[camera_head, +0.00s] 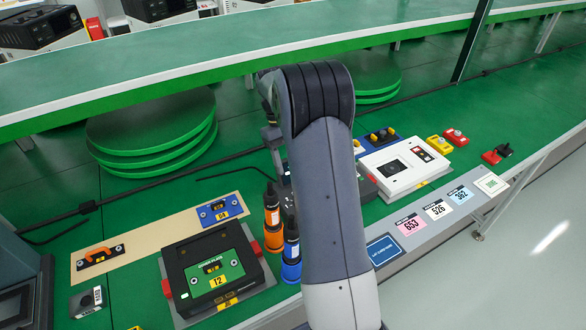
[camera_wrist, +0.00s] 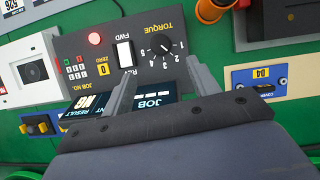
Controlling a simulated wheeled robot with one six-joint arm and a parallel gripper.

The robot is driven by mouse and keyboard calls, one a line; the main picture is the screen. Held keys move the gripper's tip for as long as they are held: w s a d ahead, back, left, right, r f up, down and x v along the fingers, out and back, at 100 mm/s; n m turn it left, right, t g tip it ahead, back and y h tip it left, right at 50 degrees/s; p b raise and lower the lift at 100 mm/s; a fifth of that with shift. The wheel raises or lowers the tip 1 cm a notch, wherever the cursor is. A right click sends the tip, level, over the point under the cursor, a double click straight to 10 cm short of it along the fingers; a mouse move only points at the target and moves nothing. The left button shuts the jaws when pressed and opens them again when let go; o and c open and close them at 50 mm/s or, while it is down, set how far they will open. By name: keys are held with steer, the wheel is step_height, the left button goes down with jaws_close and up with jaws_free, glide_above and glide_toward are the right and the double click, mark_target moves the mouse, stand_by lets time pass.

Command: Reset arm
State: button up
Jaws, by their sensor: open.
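My arm rises through the middle of the head view, and its forearm hides the place where my gripper is. In the wrist view my gripper (camera_wrist: 162,80) shows two grey fingers set well apart with nothing held between them. The fingers are over a dark control box (camera_wrist: 145,55) with a torque dial, a rocker switch, a red light and a job display. The view is upside down on the box's lettering. I cannot tell whether the fingers touch the box. In the head view the box is mostly hidden behind my arm.
Right are a white box (camera_head: 404,165) and red and yellow parts (camera_head: 440,145). A green shelf (camera_head: 180,68) spans behind.

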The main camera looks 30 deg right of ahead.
stand_by(0.3)
steer(key=x, duration=1)
steer(key=shift+s+f, duration=0.1)
steer(key=shift+f, duration=0.25)
